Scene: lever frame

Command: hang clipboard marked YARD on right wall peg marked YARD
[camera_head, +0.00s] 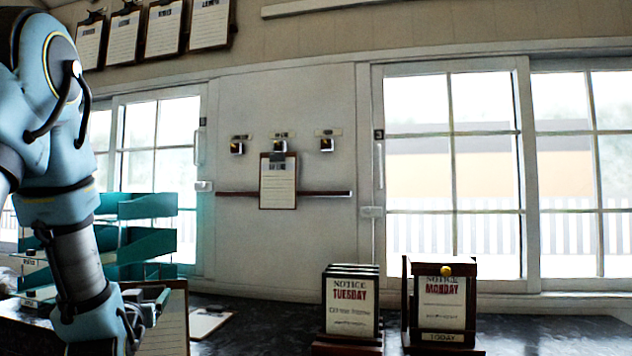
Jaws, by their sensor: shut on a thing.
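My gripper (153,298) is at the lower left, shut on the top edge of a brown clipboard (176,326) with a white sheet, held upright above the counter. Its lower part runs out of the picture, and any marking is hidden or too small to read. Three pegs with small labels sit on the white wall between the windows: a left peg (237,147), a middle peg and a right peg (326,144). A clipboard (278,185) hangs on the middle peg. The left and right pegs are bare. The peg labels are too small to read.
A teal tray rack (150,242) stands behind my arm. Another clipboard (208,321) lies on the dark counter (250,325). TUESDAY (350,303) and MONDAY (442,301) notice stands are at the centre right. A dark rail (325,194) crosses below the pegs. Several clipboards hang high at the upper left.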

